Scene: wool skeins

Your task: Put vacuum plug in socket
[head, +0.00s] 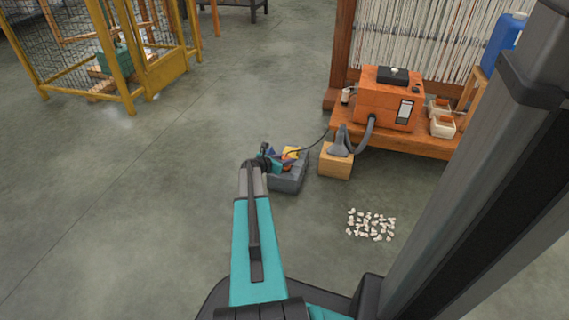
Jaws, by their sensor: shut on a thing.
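My gripper (277,158) is at the end of my teal arm, low over a grey block (288,182) on the floor. The sensor-sized detail at the jaws is small, but a dark cable (312,145) runs from the orange machine (390,104) to them, and they are shut on its end, the vacuum plug. A yellow and orange piece (291,153) shows beside the jaws; I cannot tell whether it is the plug or part of the block. No socket opening can be made out, and my gripper hides part of the block's top.
A grey nozzle (340,145) with a hose rests on a wooden block (336,161). The machine stands on a wooden bench (425,144) before a loom. Pale scraps (371,225) lie on the floor. A yellow mesh cage (165,70) stands at the left. The floor between is clear.

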